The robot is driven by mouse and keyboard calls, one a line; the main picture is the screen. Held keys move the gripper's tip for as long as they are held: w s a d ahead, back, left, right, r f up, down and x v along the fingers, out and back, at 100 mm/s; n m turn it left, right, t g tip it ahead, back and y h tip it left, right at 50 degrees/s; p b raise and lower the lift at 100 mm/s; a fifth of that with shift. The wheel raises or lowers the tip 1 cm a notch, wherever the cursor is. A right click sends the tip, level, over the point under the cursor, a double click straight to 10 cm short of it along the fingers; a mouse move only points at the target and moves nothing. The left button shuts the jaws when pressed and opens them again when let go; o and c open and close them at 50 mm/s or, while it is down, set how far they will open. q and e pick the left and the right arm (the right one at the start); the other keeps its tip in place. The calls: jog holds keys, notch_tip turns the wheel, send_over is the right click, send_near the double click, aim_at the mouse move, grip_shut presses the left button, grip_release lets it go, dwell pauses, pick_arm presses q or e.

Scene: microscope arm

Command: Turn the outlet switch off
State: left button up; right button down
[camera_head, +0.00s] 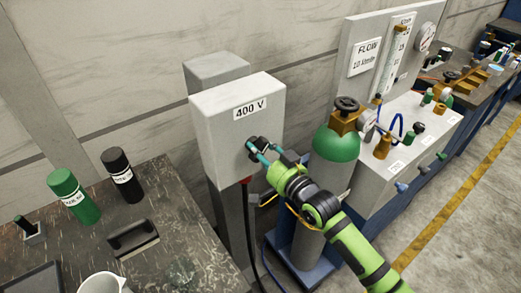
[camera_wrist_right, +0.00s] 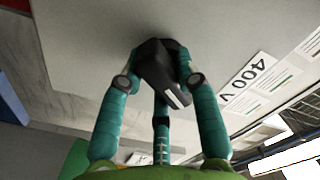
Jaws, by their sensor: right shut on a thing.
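The outlet is a grey box (camera_head: 212,135) labelled 400 V, mounted on a grey post. Its black switch knob (camera_head: 251,143) sits on the front face, partly hidden by my fingers in the head view. In the right wrist view the knob (camera_wrist_right: 157,65) has a white mark and is turned at a slant. My right gripper (camera_head: 259,149) is shut on the knob, with a teal finger on each side of it in the wrist view (camera_wrist_right: 161,80). My left gripper is not in view.
A green gas cylinder (camera_head: 335,145) stands close to the right of the box. A flow panel (camera_head: 362,58) stands behind it. A dark table (camera_head: 175,225) at left holds a green bottle (camera_head: 73,196), a black bottle (camera_head: 122,175) and a white cup (camera_head: 103,283). Cables hang below the box.

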jog(key=n, duration=0.3)
jog(key=shift+r+n, duration=0.2)
jog(key=shift+n, duration=0.1)
jog(key=shift+n+p, duration=0.3)
jog(key=shift+n, duration=1.5)
jog(key=shift+r, duration=0.1)
jog(key=c, duration=0.9)
grip_release()
jog(key=v, duration=1.2)
